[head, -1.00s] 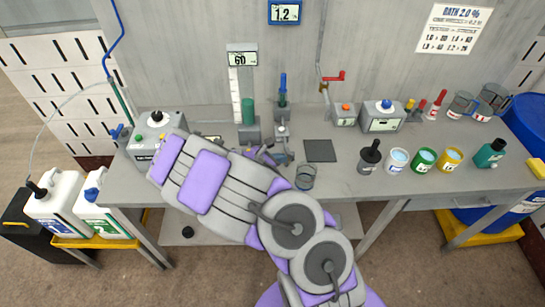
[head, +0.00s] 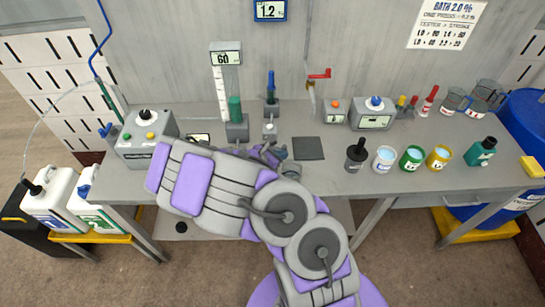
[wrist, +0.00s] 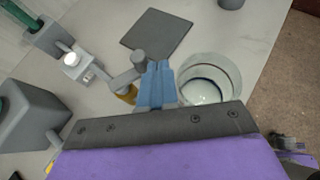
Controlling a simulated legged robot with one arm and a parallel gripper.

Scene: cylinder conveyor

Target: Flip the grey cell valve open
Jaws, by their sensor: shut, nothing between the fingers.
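The grey cell valve (wrist: 125,77) shows in the wrist view as a grey arm with an upright round knob (wrist: 138,57). A yellowish piece (wrist: 127,94) shows under it. My gripper (wrist: 160,68) has its two blue fingers together, with nothing visible between them. The fingertips are immediately right of the knob; I cannot tell whether they touch it. A clear glass beaker (wrist: 225,68) stands just right of the fingers. In the head view my gripper's end (head: 268,153) is largely hidden behind my arm, which also covers much of the valve and part of the beaker (head: 291,170).
A dark square pad (head: 308,148) lies right of the beaker. The green column on its grey stand (head: 237,131) and a control box (head: 146,138) stand left. A black-capped bottle (head: 356,155) and several colored cups are right. Bare table lies between pad and bottle.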

